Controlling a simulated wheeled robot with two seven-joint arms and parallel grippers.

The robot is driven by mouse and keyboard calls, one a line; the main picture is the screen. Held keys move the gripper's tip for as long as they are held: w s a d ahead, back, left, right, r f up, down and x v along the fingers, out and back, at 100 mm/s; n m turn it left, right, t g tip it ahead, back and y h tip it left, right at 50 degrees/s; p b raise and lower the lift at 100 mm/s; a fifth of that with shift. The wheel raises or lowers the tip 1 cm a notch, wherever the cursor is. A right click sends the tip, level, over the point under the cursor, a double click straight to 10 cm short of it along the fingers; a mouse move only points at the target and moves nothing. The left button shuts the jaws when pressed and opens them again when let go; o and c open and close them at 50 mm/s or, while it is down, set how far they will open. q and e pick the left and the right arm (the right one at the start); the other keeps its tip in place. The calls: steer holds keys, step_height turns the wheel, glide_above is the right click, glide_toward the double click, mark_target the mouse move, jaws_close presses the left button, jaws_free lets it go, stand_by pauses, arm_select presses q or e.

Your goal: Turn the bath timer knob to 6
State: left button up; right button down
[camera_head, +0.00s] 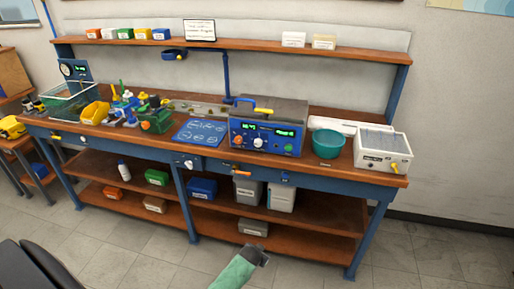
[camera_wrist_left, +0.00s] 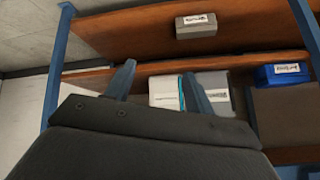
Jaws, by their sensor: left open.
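The white bath (camera_head: 383,150), a box with a grey basin top, stands at the right end of the bench. A yellow knob (camera_head: 394,167), which looks like its timer knob, sits low on its front panel. The scale is too small to read, so I cannot tell the setting. My left gripper (camera_head: 260,255) is low in front of the bench, well below and left of the bath. Its fingers are apart and empty in the left wrist view (camera_wrist_left: 160,82), which faces the lower shelves upside down. My right gripper is not in view.
A teal bowl (camera_head: 327,143) stands left of the bath, beside a blue-fronted instrument (camera_head: 265,138) with knobs and displays. The bench's front edge (camera_head: 330,172) lies between my gripper and the bath. Boxes, including a grey one (camera_head: 253,228), stand on the shelves below.

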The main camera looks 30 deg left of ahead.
arm_select(q)
steer(key=w+a+r+t+y, duration=0.1)
steer(key=w+a+r, duration=0.25)
steer(key=r, duration=0.35)
steer(key=w+a+r+t, duration=0.2)
steer(key=w+r, duration=0.3)
steer(key=r, duration=0.2)
steer(key=w+a+r+t+y, duration=0.1)
steer(key=w+a+r, duration=0.1)
steer(key=w+r, duration=0.3)
steer(key=n+t+y, duration=0.1)
steer(key=n+t, duration=0.1)
steer(key=t, duration=0.3)
glide_toward(257, 145)
steer(key=w, duration=0.1)
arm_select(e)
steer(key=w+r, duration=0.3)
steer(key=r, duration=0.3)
arm_select(q)
steer(key=shift+t, duration=0.3)
steer(key=p+x, duration=0.2)
steer(key=x, duration=0.5)
steer(key=shift+w+a, duration=0.25)
steer(key=shift+w, duration=0.45)
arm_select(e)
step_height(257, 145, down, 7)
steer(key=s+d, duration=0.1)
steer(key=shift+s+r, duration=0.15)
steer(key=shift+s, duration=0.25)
